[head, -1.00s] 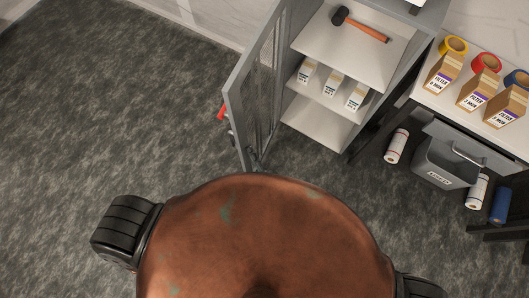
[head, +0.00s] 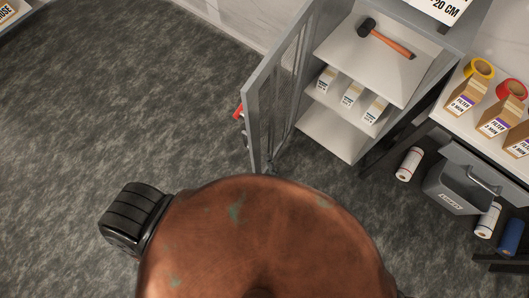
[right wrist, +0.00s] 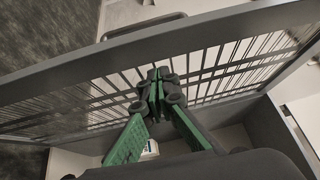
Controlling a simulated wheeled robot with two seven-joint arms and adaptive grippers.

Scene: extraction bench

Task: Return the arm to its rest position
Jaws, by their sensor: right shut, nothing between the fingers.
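My right gripper (right wrist: 160,88) shows in the right wrist view, with green finger pads and dark fingertips brought together and nothing between them. It is in front of the slatted grille of the grey cabinet door (right wrist: 228,52); I cannot tell whether it touches the door. In the head view the door (head: 265,95) stands open at the cabinet's left side, with a red part (head: 239,113) on its outer edge. The right gripper is hardly visible there, near the door's lower end. My left gripper is not in view.
The open cabinet holds a black-headed mallet (head: 385,38) on its upper shelf and several small labelled boxes (head: 351,94) below. To the right, a bench bears paper filter bags (head: 466,98) and tape rolls (head: 480,69); a grey bin (head: 455,188) hangs underneath. The floor at left is clear.

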